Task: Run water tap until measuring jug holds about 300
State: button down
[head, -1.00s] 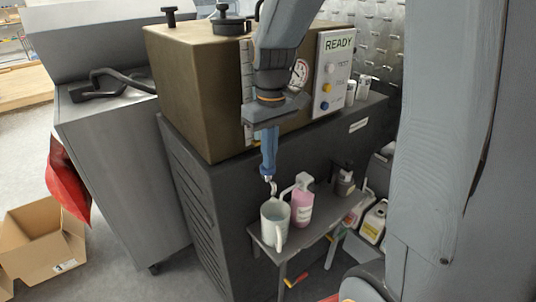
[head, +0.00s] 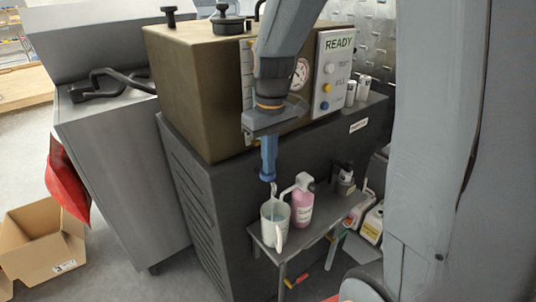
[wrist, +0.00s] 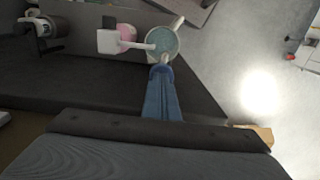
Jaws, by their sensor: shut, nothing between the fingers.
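The pale measuring jug (head: 268,236) stands upright on the small grey shelf, with its handle toward the front right. It also shows from above in the wrist view (wrist: 176,51), with bluish-green water inside. I cannot read its scale or the water level. A small pale metal tap spout (head: 273,188) shows just above the jug, partly hidden by my gripper. My gripper (head: 268,178) points down with its blue fingers shut and empty, above the jug's rim at the tap. In the wrist view the fingertips (wrist: 161,70) are beside the jug's edge.
A pink pump bottle (head: 302,210) stands close right of the jug. A dark bottle (head: 345,180) is farther along the shelf (head: 318,233). Behind is the dark cabinet with a brown washer (head: 190,95) reading READY. A cardboard box (head: 35,240) lies on the floor at left.

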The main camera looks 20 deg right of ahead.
jog(key=shift+s+f, duration=0.3)
jog(key=shift+s, duration=0.05)
jog(key=shift+r+p, duration=0.55)
jog(key=shift+p, duration=0.05)
notch_tip(320, 180, up, 14)
jog(key=shift+w+d+f+p, duration=0.2)
jog(key=shift+w+p, duration=0.1)
jog(key=shift+w, duration=0.05)
jog(key=s+f+m, duration=0.1)
jog(key=s+f, duration=0.4)
jog(key=f, duration=0.3)
jog(key=s+a+f+m+t, duration=0.1)
jog(key=s+f+m, duration=0.1)
jog(key=s+f, duration=0.3)
notch_tip(320, 180, down, 3)
jog(key=shift+s+f+m, duration=0.15)
jog(key=shift+m, duration=0.15)
